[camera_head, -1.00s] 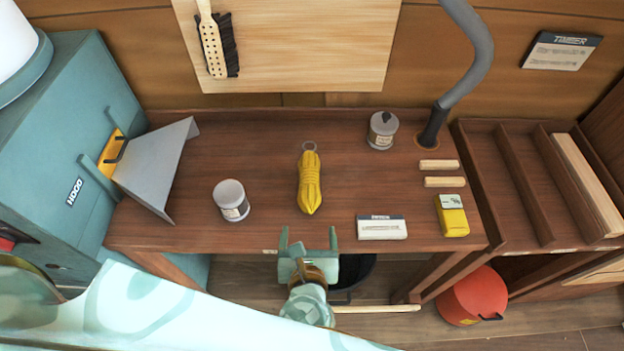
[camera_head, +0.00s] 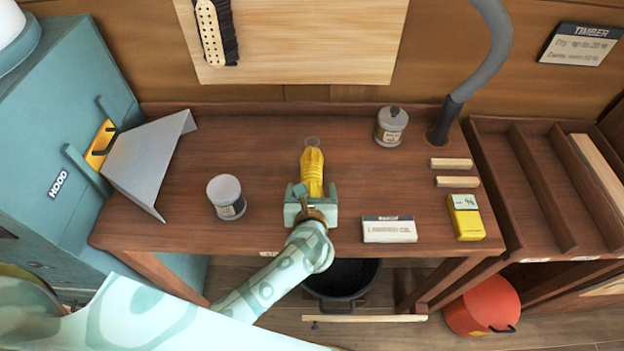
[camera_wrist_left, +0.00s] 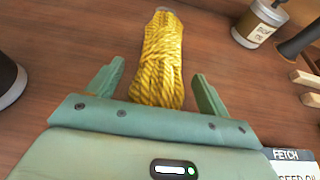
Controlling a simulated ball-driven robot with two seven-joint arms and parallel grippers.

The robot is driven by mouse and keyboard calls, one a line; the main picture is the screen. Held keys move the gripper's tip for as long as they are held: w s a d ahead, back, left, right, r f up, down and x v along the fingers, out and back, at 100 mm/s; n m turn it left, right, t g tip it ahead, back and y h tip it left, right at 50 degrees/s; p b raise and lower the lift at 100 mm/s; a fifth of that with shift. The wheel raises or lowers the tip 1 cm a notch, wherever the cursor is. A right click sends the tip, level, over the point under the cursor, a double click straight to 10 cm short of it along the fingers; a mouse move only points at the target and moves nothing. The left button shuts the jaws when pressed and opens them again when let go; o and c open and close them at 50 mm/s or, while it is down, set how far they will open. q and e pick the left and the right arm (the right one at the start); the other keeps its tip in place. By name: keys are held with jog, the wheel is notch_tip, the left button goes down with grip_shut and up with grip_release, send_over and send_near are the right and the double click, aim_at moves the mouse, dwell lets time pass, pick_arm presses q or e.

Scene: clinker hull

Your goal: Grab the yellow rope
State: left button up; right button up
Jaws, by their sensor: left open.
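The yellow rope (camera_head: 312,170) is a bundled coil lying on the brown workbench (camera_head: 250,150), with a small ring at its far end. My left gripper (camera_head: 312,190) is over the near end of the rope and hides that end in the head view. In the left wrist view, the rope (camera_wrist_left: 160,60) lies ahead with its near end between the two open fingers (camera_wrist_left: 155,88). Gaps show between the rope and both fingers. My right gripper is not in view.
A metal hood (camera_head: 150,160) is at the left.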

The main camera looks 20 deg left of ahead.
pick_arm(q)
jog(key=shift+c, duration=0.3)
jog(key=shift+w, duration=0.1)
jog(key=c, duration=1.1)
